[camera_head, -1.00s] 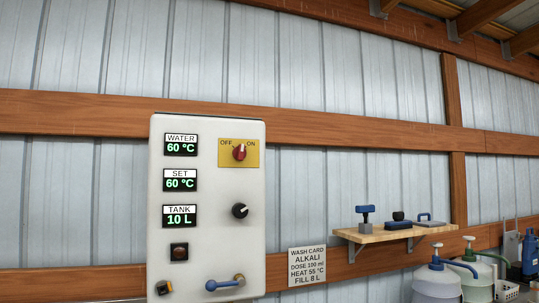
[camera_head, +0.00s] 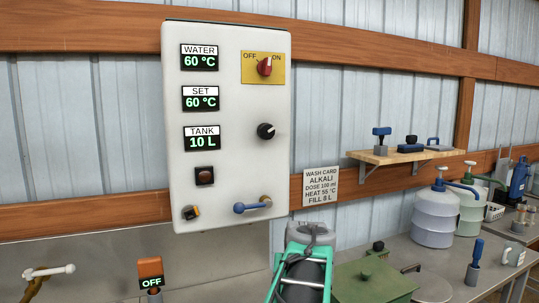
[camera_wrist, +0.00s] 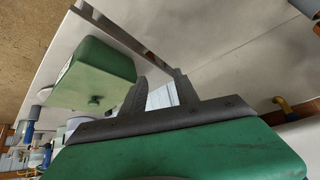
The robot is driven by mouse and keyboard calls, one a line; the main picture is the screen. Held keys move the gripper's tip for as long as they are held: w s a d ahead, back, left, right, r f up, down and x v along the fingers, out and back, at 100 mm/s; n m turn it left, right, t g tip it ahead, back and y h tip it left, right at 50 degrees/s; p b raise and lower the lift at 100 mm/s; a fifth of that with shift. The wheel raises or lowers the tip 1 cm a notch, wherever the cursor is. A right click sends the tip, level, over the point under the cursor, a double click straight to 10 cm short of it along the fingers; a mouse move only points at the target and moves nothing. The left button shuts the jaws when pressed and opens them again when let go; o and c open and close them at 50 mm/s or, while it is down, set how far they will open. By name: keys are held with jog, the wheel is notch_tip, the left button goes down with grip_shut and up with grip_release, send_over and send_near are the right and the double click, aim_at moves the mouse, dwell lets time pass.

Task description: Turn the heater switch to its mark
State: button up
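The control panel (camera_head: 228,205) hangs on the wall in the head view. Its red rotary switch (camera_head: 264,67) sits on a yellow plate (camera_head: 249,77) at the upper right, marked OFF on the left and ON on the right. The knob's white line points roughly up, slightly right, between the two words. My gripper (camera_wrist: 161,78) is open in the wrist view, with a gap between its two dark fingers and nothing visibly held. It is away from the panel; the switch does not show in the wrist view. My teal arm end shows low in the head view, below the panel.
A black knob (camera_head: 266,131), a red button (camera_head: 205,176) and a blue lever (camera_head: 252,205) share the panel. A wooden shelf (camera_head: 412,155) is at right. A green box (camera_head: 372,284) and jugs (camera_head: 434,218) stand on the counter. The space before the panel looks clear.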

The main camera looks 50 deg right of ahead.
aim_at(269, 66)
jog(key=d+r+t+h, duration=0.25)
jog(key=d+r, duration=0.35)
jog(key=r, duration=0.6)
jog(key=d+r+t+h, duration=0.25)
jog(key=d+r, duration=0.35)
jog(key=r, duration=0.6)
jog(key=w+a+r+n+t+h, duration=0.1)
jog(key=w+a+r+t, duration=0.15)
jog(key=r, duration=0.65)
jog(key=w+a+r+n+t, duration=0.15)
jog(key=a+r+t, duration=0.25)
jog(key=r, duration=0.4)
jog(key=w+a+r+n+t+h, duration=0.1)
jog(key=w+a+r+t, duration=0.2)
jog(key=r, duration=0.6)
jog(key=p+x, duration=0.1)
jog(key=x, duration=0.1)
jog(key=p+x, duration=0.1)
jog(key=x, duration=0.1)
jog(key=p+x, duration=0.2)
jog(key=shift+w+a+r, duration=0.1)
jog(key=shift+w+r, duration=0.1)
jog(key=shift+r, duration=0.35)
jog(key=shift+c, duration=0.4)
grip_shut()
